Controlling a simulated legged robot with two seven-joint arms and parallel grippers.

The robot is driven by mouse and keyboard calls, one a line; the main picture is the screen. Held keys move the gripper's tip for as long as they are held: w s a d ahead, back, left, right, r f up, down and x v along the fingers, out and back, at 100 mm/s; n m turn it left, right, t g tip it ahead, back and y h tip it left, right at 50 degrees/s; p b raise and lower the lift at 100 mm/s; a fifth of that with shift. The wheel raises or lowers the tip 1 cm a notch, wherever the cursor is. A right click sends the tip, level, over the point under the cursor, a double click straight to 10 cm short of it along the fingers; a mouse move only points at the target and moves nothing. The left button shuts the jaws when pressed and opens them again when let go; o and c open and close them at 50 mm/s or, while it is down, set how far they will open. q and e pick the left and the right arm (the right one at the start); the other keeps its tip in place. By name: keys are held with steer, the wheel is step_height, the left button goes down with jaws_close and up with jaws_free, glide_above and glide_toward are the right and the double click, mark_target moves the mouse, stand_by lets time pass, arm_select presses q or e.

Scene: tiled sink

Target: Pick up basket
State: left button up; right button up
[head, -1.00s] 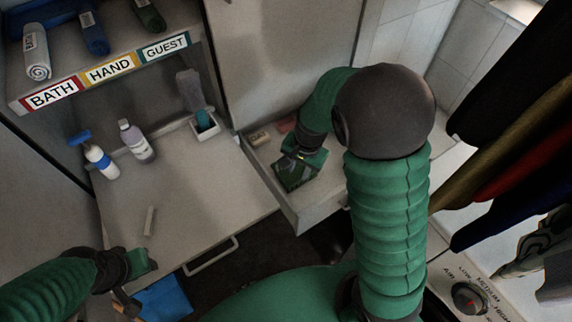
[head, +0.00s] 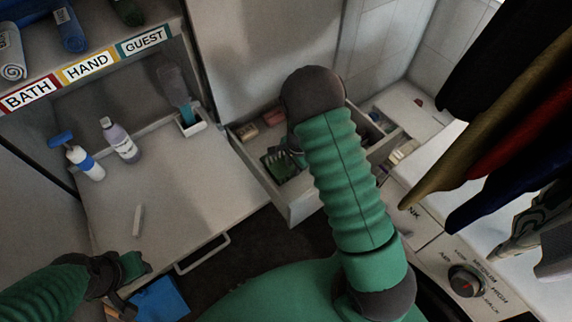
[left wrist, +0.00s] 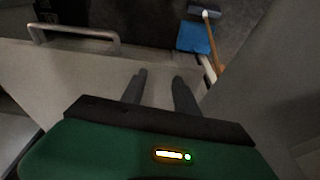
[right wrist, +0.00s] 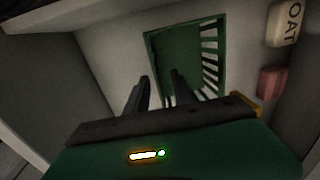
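A green slatted basket (head: 277,165) sits in an open drawer (head: 292,206) in the head view, partly hidden by my right arm. In the right wrist view the basket (right wrist: 170,50) lies ahead, with its open slats on the right side. My right gripper (right wrist: 159,75) is open and empty. Its two fingers are apart and point at the basket's near edge; I cannot tell whether they touch it. My left gripper (left wrist: 159,76) is open and empty, well away from the basket, at the lower left of the head view (head: 136,268).
A pink block (right wrist: 271,83) and a cream block (right wrist: 284,24) lie right of the basket. A cabinet top with bottles (head: 120,140) is at left. A blue dustpan (left wrist: 195,37) is low near my left gripper. Clothes (head: 510,130) hang at right.

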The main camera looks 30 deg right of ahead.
steer(key=f, duration=0.3)
steer(key=shift+d+f, duration=0.15)
steer(key=shift+d, duration=0.1)
steer(key=shift+w+f, duration=0.1)
steer(key=shift+f, duration=0.3)
steer(key=shift+r, duration=0.1)
jaws_close()
stand_by(0.6)
